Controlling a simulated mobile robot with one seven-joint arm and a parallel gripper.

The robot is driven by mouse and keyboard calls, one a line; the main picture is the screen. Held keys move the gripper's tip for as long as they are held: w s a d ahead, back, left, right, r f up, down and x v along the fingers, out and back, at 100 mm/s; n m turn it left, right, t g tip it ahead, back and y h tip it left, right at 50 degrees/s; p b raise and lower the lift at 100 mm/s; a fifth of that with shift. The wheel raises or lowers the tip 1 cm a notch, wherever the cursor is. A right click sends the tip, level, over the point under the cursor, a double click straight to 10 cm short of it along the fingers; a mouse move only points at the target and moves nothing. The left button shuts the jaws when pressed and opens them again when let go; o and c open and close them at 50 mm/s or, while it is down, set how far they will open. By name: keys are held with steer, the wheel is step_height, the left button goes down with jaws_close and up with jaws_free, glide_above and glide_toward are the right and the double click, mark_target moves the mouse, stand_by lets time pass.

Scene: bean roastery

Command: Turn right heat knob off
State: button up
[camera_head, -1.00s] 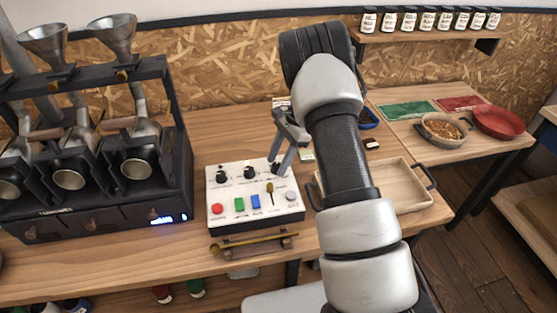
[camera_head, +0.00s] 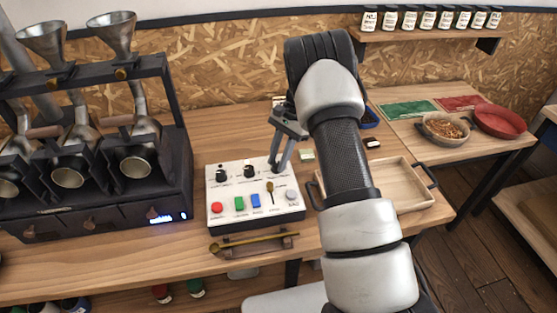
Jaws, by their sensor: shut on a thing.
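The white control panel (camera_head: 236,214) stands on the wooden bench to the right of the roaster. Two black knobs show along its back row, a left one (camera_head: 221,176) and a middle one (camera_head: 250,171). My gripper (camera_head: 274,166) is at the panel's back right corner, pointing down, with its fingertips at the place of the right heat knob. It is shut on that knob, which the fingers hide almost fully. The knob's pointer and setting cannot be seen.
On the panel's front are a red button (camera_head: 217,208), a green switch (camera_head: 239,203), a blue switch (camera_head: 256,201), a brass lever (camera_head: 270,188) and a grey button (camera_head: 292,195). A brass scoop (camera_head: 240,244) lies in front. A wooden tray (camera_head: 403,204) stands right, partly behind my arm.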

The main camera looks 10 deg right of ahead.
steer(key=n, duration=0.2)
steer(key=n+g+h, duration=0.1)
steer(key=n+b, duration=0.1)
steer(key=n, duration=0.1)
steer(key=shift+w+a+n+h, duration=0.1)
steer(key=shift+w+n+h, duration=0.2)
steer(key=shift+h, duration=0.1)
steer(key=n, duration=0.2)
steer(key=n+g+h, duration=0.1)
steer(key=n, duration=0.1)
steer(key=shift+a+r+n+h, duration=0.1)
steer(key=shift+a+n+h, duration=0.05)
steer(key=shift+n+h, duration=0.15)
steer(key=n+h, duration=0.1)
steer(key=n, duration=0.1)
steer(key=n+h, duration=0.1)
steer(key=n, duration=0.2)
steer(key=shift+a, duration=0.2)
steer(key=shift+s+a+n+t+h, duration=0.1)
steer(key=shift+n+t+h, duration=0.3)
steer(key=shift+n, duration=1)
steer(key=shift+s+a+n+t+h, duration=0.15)
steer(key=shift+n+h, duration=0.35)
steer(key=shift+n, duration=0.9)
steer(key=shift+w+d, duration=0.1)
steer(key=o, duration=1.1)
steer(key=shift+c, duration=0.2)
steer(key=p+v, duration=0.1)
steer(key=v, duration=1.6)
steer(key=shift+r, duration=0.15)
